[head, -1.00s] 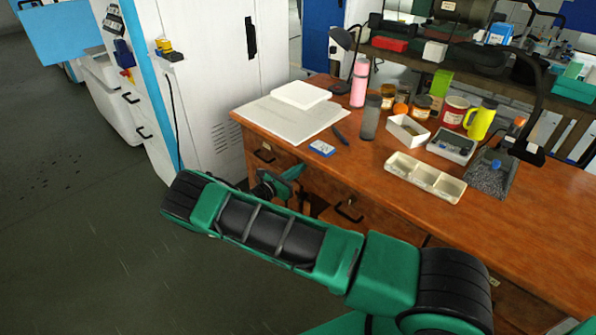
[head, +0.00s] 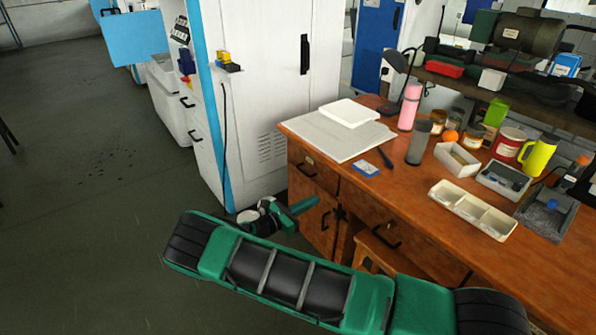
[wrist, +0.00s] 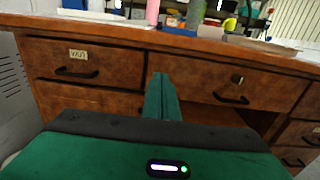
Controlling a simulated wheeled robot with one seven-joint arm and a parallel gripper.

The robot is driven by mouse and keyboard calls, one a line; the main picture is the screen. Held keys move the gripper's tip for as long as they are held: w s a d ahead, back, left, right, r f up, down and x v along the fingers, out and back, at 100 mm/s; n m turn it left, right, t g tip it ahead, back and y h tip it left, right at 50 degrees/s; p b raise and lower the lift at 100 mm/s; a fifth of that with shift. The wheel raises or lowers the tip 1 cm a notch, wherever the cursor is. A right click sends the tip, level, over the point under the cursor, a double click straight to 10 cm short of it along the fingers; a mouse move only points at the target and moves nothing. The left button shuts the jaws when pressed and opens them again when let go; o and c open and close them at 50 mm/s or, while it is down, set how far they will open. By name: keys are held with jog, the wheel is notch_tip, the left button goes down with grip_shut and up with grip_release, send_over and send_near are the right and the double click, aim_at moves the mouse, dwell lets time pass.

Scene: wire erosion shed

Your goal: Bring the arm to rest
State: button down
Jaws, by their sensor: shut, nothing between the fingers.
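My gripper (wrist: 162,98) is shut and empty in the wrist view, with its green fingers together in front of the desk's drawer fronts. In the head view my gripper (head: 304,206) shows beyond my green and black arm, in front of the wooden desk (head: 345,168) and below the level of its top. The arm is bent and stretches across the lower part of the head view. I cannot tell the exact gap between the fingers and the drawers.
A white cabinet (head: 265,60) stands left of the desk. The desktop holds papers (head: 325,137), a divided tray (head: 472,210), a pink bottle (head: 410,107), a grey tumbler (head: 418,142) and a yellow mug (head: 537,158). Open floor (head: 90,230) lies to the left.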

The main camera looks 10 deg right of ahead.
jog(key=s+d+r+m+g+y, duration=0.5)
jog(key=s+d+r+m, duration=0.35)
jog(key=d, duration=0.25)
jog(key=s+d+r+m+g+y, duration=0.45)
jog(key=s+d+r+m, duration=0.25)
jog(key=d+r+m, duration=0.25)
jog(key=s+r+m+y, duration=0.2)
jog(key=s+r+m, duration=0.1)
jog(key=s, duration=0.6)
jog(key=s+a+r+m+t+y, duration=0.1)
jog(key=s+r+m+y, duration=0.2)
jog(key=s, duration=0.7)
jog(key=s+a+r+m+t+y, duration=0.1)
jog(key=s+r+m, duration=0.3)
jog(key=s, duration=0.5)
jog(key=shift+s+a+m+y, duration=0.15)
jog(key=shift+a+m+y, duration=0.05)
jog(key=shift+m+y, duration=0.4)
jog(key=shift+t, duration=0.25)
jog(key=shift+w+f, duration=0.25)
jog(key=shift+w, duration=0.35)
